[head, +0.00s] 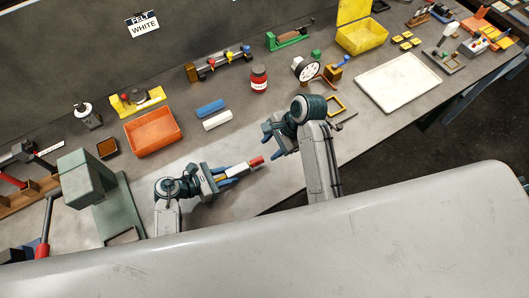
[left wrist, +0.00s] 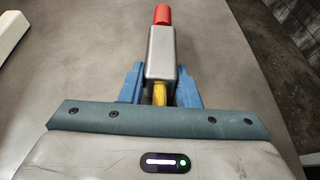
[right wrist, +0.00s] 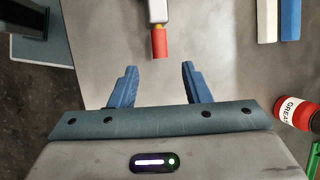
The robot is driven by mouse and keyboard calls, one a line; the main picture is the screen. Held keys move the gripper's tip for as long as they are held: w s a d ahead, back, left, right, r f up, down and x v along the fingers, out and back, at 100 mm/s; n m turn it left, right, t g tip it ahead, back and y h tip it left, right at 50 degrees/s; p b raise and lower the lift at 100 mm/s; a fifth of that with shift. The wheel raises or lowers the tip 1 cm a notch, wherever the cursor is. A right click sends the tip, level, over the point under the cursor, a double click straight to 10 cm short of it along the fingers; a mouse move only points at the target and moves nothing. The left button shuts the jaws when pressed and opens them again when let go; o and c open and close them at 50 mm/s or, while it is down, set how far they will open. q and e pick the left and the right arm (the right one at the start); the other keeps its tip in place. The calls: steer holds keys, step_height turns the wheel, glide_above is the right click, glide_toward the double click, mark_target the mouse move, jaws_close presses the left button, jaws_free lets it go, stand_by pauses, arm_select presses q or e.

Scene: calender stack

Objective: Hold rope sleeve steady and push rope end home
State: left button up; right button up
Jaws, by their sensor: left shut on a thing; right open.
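The rope sleeve is a silver-grey block (left wrist: 161,52) in the left wrist view, with a yellow rope (left wrist: 160,94) at its near end and a red end piece (left wrist: 162,15) at its far end. My left gripper (left wrist: 160,78) is shut on the sleeve, one blue finger on each side. In the head view the red end (head: 257,161) points toward my right gripper (head: 268,139). In the right wrist view my right gripper (right wrist: 158,68) is open and empty. The red end (right wrist: 159,43) lies ahead of its fingers, apart from them, with a sliver of yellow between it and the sleeve (right wrist: 157,10).
A blue block (head: 210,108) and a white block (head: 217,121) lie behind the sleeve. An orange bin (head: 153,132) and a red jar (head: 259,78) stand farther back. A green-grey press (head: 88,180) stands at left. The bench around the sleeve is clear.

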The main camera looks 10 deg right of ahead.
steer(key=v, duration=0.3)
steer(key=shift+d+r, duration=0.1)
steer(key=shift+r, duration=0.2)
arm_select(q)
steer(key=o, duration=1.2)
steer(key=shift+c, duration=0.2)
